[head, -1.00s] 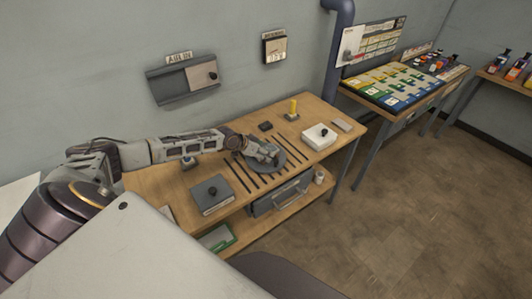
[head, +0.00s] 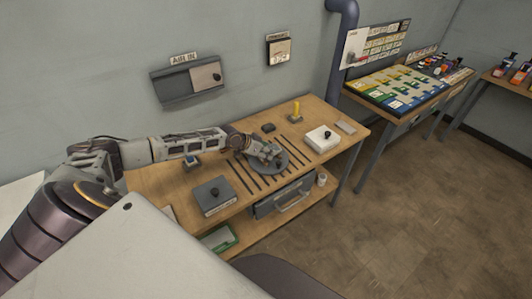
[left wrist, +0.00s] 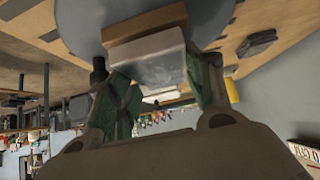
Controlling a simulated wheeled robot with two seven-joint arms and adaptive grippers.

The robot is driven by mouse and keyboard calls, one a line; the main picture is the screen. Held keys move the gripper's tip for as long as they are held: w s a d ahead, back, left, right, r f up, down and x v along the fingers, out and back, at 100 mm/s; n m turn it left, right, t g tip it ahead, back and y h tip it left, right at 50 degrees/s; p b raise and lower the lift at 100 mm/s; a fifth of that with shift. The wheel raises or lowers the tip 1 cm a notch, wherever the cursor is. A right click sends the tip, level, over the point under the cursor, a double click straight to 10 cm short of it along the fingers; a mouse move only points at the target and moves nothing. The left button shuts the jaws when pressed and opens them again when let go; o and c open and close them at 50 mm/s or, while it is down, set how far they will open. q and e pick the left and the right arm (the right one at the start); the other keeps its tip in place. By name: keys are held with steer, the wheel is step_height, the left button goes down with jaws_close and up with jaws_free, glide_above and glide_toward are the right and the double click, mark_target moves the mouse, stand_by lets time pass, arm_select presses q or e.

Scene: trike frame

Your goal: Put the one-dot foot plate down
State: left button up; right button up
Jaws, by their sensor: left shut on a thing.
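My left gripper (head: 268,157) is over the round grey disc (head: 284,166) on the workbench. In the left wrist view the gripper (left wrist: 158,65) is shut on a pale block with a tan layer (left wrist: 146,57), between its green fingers. The block is close to the grey disc (left wrist: 85,22); I cannot tell whether they touch. No dots can be read on the held block, so I cannot confirm it is the one-dot foot plate. In the head view the gripper mostly hides it. My right gripper is not in view.
Dark strips (head: 246,180) lie around the disc. A grey box with a black knob (head: 212,196) stands at the left and a white one (head: 322,139) at the right. A yellow post (head: 296,109) stands behind. The bench (head: 150,190) has bare wood at its left.

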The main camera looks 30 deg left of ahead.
arm_select(q)
step_height(320, 180, up, 9)
steer(key=shift+b, duration=0.35)
steer(key=shift+f, duration=0.1)
stand_by(0.7)
